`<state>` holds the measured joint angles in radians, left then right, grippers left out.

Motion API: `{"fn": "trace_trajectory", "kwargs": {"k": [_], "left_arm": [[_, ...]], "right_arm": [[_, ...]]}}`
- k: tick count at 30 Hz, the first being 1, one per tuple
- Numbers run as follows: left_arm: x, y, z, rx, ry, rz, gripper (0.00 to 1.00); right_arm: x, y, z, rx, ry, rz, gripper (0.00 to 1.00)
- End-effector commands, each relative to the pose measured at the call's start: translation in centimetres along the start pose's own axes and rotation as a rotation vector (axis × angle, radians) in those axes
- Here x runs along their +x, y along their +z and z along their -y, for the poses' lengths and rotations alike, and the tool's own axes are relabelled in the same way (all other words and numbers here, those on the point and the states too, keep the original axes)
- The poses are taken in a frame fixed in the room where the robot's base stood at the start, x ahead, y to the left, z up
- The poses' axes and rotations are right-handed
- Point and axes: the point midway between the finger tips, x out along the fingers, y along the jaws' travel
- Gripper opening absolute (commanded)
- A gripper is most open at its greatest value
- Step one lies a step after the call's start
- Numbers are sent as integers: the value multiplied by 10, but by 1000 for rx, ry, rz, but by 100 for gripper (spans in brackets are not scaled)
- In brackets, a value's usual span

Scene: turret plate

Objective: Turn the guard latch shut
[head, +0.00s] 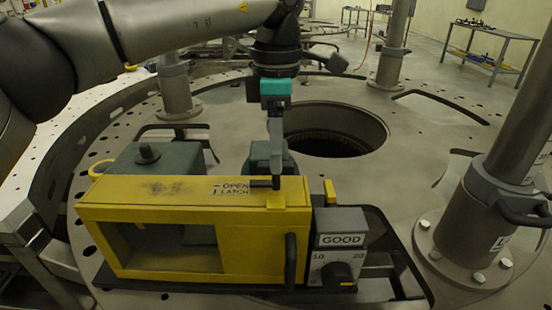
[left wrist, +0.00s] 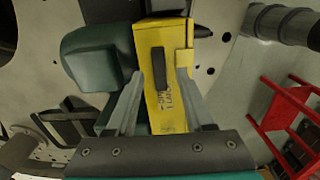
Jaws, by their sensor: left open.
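The yellow guard (head: 150,208) is a box with a clear front window, standing on the round turret plate. Its top carries the printed words OPEN and LATCH with an arrow. The dark latch bar (head: 262,183) lies on the top near the right end; it also shows in the left wrist view (left wrist: 158,68). My left gripper (head: 276,180) points down over the latch. In the left wrist view its two fingers (left wrist: 161,78) are apart, one on each side of the bar. I cannot tell whether they touch it. My right gripper is not in view.
A round hole (head: 332,130) opens in the plate beyond. A thick grey post (head: 490,215) stands at the right.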

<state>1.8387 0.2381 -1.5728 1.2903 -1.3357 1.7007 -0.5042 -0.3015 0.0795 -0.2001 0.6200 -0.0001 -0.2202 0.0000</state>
Motion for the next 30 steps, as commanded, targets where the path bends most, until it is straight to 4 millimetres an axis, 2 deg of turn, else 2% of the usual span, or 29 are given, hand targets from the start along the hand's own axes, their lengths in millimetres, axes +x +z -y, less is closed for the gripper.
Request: {"fn": "trace_trajectory", "kwargs": {"k": [6, 14, 28, 30], "left_arm": [[16, 0, 0, -1, 1, 0, 52], [18, 0, 0, -1, 1, 1, 52], [17, 0, 0, -1, 1, 1, 2], [17, 0, 0, -1, 1, 1, 0]], "right_arm": [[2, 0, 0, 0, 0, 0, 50], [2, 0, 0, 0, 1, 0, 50], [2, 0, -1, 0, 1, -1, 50], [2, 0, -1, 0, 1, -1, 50]]}}
